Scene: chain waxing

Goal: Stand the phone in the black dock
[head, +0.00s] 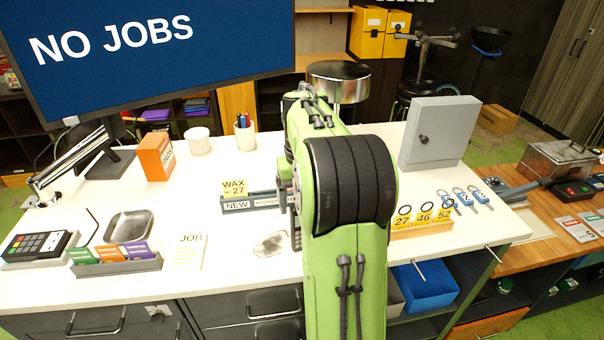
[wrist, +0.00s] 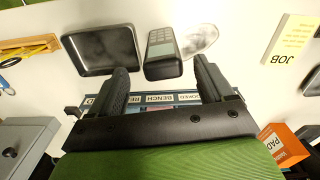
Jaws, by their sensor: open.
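My gripper (wrist: 160,72) is open, its two dark fingers apart and pointing down toward the white bench; my arm hides it in the head view. A dark device with a grey keypad (wrist: 163,46) shows between and beyond the fingertips in the wrist view. I cannot tell whether it is the phone, or whether the fingers reach around it. Its edge also shows beside my arm in the head view (head: 296,240). No black dock can be made out for certain. A dark-rimmed, shiny tray-like thing (wrist: 100,50) lies left of the device in the wrist view.
A labelled rail (head: 248,204) with a WAX card stands behind the device. A JOB card (head: 189,252), a card rack (head: 117,266), a payment terminal (head: 38,247) and a metal tray (head: 130,226) are left. A key-tag stand (head: 421,231) is right.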

